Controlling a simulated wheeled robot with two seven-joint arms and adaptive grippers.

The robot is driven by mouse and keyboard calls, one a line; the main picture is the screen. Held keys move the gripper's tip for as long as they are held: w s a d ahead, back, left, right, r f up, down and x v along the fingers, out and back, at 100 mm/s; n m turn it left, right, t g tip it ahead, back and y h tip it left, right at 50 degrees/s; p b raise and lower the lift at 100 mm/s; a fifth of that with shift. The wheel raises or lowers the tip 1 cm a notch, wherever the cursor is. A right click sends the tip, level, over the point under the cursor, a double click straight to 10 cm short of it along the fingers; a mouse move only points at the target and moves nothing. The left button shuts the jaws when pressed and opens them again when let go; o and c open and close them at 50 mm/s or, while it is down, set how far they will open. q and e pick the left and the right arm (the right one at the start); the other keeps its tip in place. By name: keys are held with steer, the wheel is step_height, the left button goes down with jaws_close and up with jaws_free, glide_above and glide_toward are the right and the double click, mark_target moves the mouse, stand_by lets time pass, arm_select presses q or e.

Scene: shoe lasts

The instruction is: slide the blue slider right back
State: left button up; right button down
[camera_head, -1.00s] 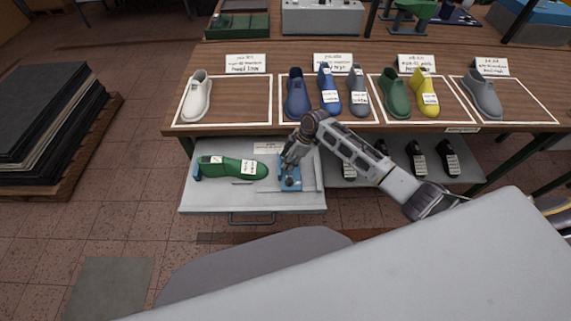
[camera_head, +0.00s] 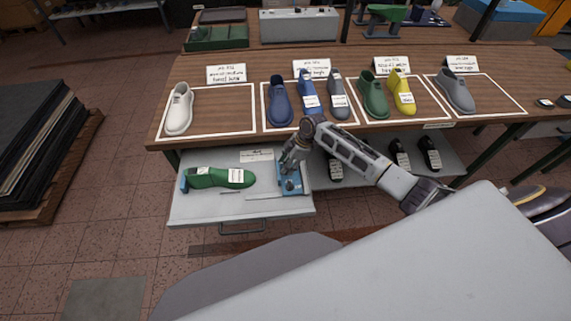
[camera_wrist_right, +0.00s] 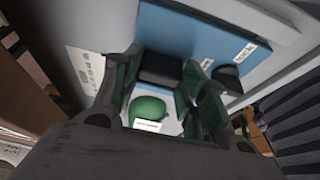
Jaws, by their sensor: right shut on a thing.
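The blue slider (camera_head: 291,183) is on the pulled-out drawer tray (camera_head: 240,209), near its right end. In the right wrist view a blue plate (camera_wrist_right: 185,35) carries a dark block (camera_wrist_right: 160,69). My right gripper (camera_head: 288,165) reaches down over the slider. In the wrist view its fingers (camera_wrist_right: 160,85) stand on both sides of the dark block, shut on it. A green shoe last (camera_head: 220,177) lies on the tray to the left, with white labels and a blue piece at its left end. My left gripper is not in view.
Above the tray, the wooden table (camera_head: 200,75) holds several shoe lasts in white-outlined areas with cards. Dark lasts (camera_head: 430,152) sit on a shelf right of the drawer. A stack of dark sheets (camera_head: 40,140) stands on a pallet at the left.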

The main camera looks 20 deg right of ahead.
steer(key=c, duration=0.8)
jaws_free()
steer(key=shift+s+d+f, duration=0.1)
steer(key=shift+d, duration=0.25)
steer(key=shift+a, duration=0.1)
steer(key=shift+r, duration=0.35)
steer(key=v, duration=1.1)
steer(key=shift+r, duration=0.2)
steer(key=shift+f, duration=0.1)
